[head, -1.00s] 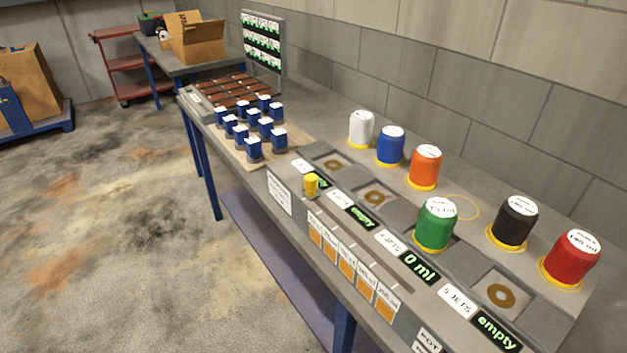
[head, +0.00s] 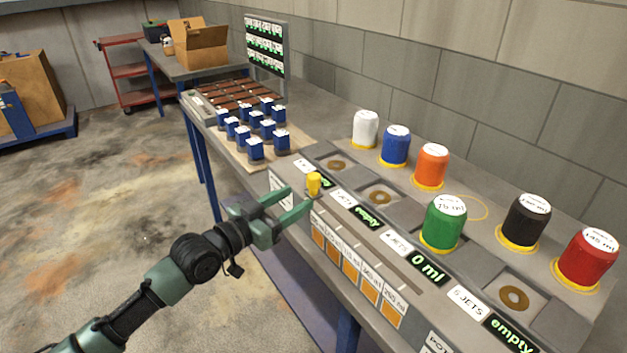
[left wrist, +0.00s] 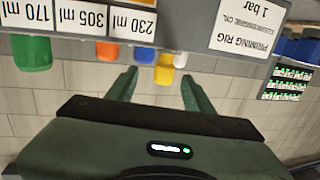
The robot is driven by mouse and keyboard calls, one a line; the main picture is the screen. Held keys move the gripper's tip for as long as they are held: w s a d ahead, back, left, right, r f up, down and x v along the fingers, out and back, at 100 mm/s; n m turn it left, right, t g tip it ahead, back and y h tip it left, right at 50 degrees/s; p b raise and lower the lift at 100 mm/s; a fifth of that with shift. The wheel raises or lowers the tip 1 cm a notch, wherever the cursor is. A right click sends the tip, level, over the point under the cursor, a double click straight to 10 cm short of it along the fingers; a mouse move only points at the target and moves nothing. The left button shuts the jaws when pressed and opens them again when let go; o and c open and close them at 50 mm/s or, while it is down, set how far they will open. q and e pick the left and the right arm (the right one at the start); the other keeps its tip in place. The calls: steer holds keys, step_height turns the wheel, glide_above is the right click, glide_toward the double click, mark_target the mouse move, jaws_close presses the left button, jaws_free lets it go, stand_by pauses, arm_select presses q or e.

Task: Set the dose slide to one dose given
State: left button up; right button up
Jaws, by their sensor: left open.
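The dose slide's yellow knob (head: 314,184) stands at the far left end of a long slot on the front of the bench panel. Below the slot is a row of white labels with orange squares (head: 351,277). My left gripper (head: 298,200) is open and empty, its fingers pointing at the knob from the front, just short of it. In the left wrist view, which is upside down, the yellow knob (left wrist: 164,68) shows between the two open fingers (left wrist: 158,80). I cannot tell whether either finger touches it. My right gripper is out of view.
A green pot (head: 444,222) stands on the station reading 0 ml (head: 427,263). White, blue, orange, black and red pots (head: 588,259) stand along the back. Several small blue-sided blocks (head: 255,150) stand left of the panel. Open floor lies in front of the bench.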

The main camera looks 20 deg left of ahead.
mark_target(308, 182)
arm_select(q)
steer(key=shift+w+a+r, duration=0.3)
steer(key=shift+w+r, duration=0.05)
steer(key=shift+r, duration=0.3)
steer(key=shift+w+r, duration=0.2)
steer(key=shift+w, duration=0.15)
steer(key=p+x, duration=0.1)
steer(key=x, duration=0.6)
steer(key=shift+s+d, duration=0.1)
steer(key=shift+d, duration=0.05)
jaws_close()
steer(key=shift+f, duration=0.1)
